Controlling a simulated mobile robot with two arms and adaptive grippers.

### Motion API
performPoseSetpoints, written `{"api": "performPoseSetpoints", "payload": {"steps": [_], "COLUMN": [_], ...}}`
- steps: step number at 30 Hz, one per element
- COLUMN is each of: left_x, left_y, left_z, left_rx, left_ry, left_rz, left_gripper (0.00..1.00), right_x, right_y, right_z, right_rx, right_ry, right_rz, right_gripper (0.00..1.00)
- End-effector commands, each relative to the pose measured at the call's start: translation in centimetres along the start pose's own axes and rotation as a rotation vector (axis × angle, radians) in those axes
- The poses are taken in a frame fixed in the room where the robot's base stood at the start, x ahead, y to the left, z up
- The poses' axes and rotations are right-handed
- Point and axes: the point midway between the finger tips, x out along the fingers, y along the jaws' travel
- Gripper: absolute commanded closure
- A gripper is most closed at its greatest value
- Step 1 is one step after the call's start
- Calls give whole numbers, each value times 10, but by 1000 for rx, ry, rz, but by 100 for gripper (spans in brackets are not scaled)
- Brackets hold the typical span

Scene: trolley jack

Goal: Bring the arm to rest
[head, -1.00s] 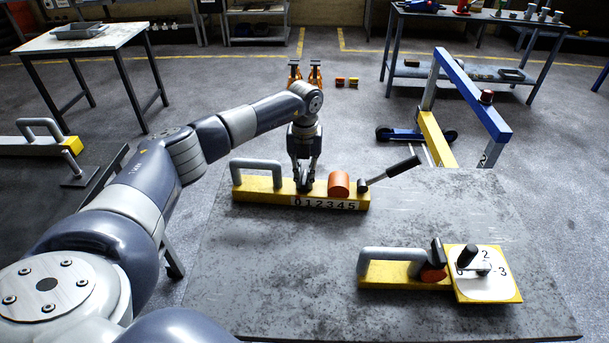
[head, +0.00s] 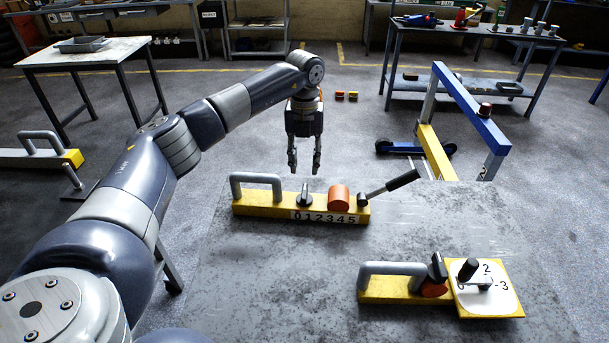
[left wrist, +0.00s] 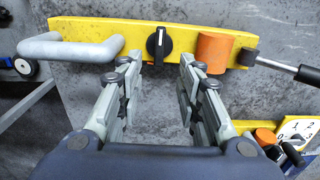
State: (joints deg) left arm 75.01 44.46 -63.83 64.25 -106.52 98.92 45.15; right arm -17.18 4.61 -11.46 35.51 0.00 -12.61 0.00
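My left arm reaches in from the left in the head view. Its gripper (head: 304,165) hangs pointing down above the back edge of the grey table (head: 270,270), open and empty. In the left wrist view the gripper (left wrist: 155,85) shows its two fingers well apart with nothing between them. Just beyond the fingertips is a yellow bar (head: 265,208) with a grey handle (head: 256,181), a dark knob (head: 305,193), an orange cylinder (head: 339,197) and a lever with a black grip (head: 403,179). The fingers are apart from the knob. My right gripper is not in view.
A second yellow unit with a grey handle (head: 392,267) and a numbered dial plate (head: 484,288) sits at the table's front right. A blue and yellow frame (head: 470,105) stands behind the table.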

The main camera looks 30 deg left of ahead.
Motion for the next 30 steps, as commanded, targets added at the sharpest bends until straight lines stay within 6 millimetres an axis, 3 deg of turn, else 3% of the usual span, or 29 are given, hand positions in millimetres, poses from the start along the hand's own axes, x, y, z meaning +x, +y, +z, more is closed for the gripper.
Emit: {"api": "performPoseSetpoints", "payload": {"steps": [6,23,30], "left_x": [-17,-19,-59], "left_y": [0,0,0], "left_z": [0,0,0], "left_rx": [-1,0,0], "left_ry": [0,1,0], "left_rz": [0,0,0], "left_gripper": [67,67,67], "right_x": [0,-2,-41], "right_y": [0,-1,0], "right_z": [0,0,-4], "right_rx": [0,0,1], "right_ry": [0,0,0], "right_rz": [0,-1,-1], "right_gripper": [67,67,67]}}
